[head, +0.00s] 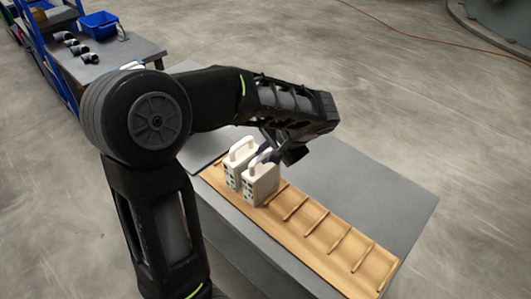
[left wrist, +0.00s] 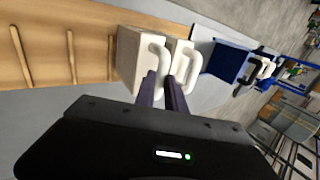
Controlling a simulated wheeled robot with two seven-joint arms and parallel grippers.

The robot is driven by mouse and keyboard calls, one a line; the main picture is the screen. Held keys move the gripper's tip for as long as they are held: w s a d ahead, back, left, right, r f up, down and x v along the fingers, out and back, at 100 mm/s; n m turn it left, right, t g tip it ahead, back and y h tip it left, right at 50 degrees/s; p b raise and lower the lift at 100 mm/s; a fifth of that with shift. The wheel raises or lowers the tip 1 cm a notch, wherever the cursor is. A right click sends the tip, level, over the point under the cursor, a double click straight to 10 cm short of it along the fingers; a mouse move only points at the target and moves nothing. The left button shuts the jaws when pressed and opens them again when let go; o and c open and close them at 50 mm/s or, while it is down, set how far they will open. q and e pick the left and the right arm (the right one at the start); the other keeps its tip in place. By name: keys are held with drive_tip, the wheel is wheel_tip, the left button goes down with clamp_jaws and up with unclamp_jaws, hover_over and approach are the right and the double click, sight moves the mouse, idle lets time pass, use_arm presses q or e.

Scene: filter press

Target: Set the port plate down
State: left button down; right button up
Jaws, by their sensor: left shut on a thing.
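Two pale port plates with white handles stand side by side at the upper left end of a wooden slotted rack (head: 310,227). My left gripper (head: 270,156) is shut on the handle of the right-hand port plate (head: 261,186). The other port plate (head: 236,174) is close beside it on the left. In the left wrist view my fingers (left wrist: 163,80) are on either side of the handle of the held plate (left wrist: 128,55). The other plate (left wrist: 177,50) is just to its right. I cannot tell whether the held plate's bottom edge touches the rack. My right gripper is out of view.
The rack's slots to the right of the held plate are empty, with thin wooden dividers. The rack lies on a grey table (head: 385,190) with bare top behind it. A separate bench (head: 115,57) at upper left holds a blue bin (head: 98,25) and several dark, pale-ended pipe elbows (head: 80,48).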

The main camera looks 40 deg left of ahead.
use_arm(q)
drive_tip(key=c, duration=1.4)
unclamp_jaws()
drive_tip(key=shift+r+p, duration=0.25)
drive_tip(key=shift+p, duration=0.15)
drive_tip(key=shift+d+r, duration=0.25)
drive_tip(key=shift+d, duration=0.05)
drive_tip(key=p+v, duration=0.4)
drive_tip(key=v, duration=0.7)
